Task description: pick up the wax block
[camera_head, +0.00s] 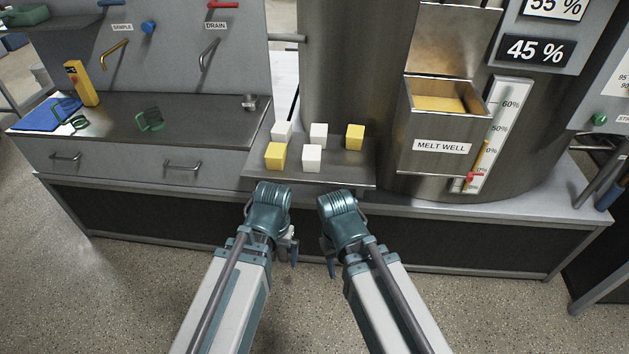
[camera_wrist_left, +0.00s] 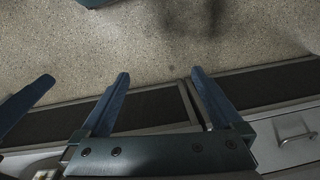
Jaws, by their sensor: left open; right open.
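Wax block candidates are small cubes on the steel shelf (camera_head: 345,176) at the counter's middle front. A white cube (camera_head: 282,130) and another white cube (camera_head: 318,135) stand behind a third white cube (camera_head: 312,157). A yellow cube (camera_head: 275,155) is at the front left and another yellow cube (camera_head: 355,137) at the right. My left gripper (camera_head: 291,250) hangs in front of the counter, apart from the cubes. In the left wrist view its two fingers (camera_wrist_left: 162,85) are spread and empty. My right gripper (camera_head: 328,262) hangs beside it, small in view, open, apart from the cubes.
A melt well (camera_head: 442,148) with yellow contents stands right of the shelf, beside a percent gauge (camera_head: 497,125). The counter's front edge lies between my grippers and the cubes.

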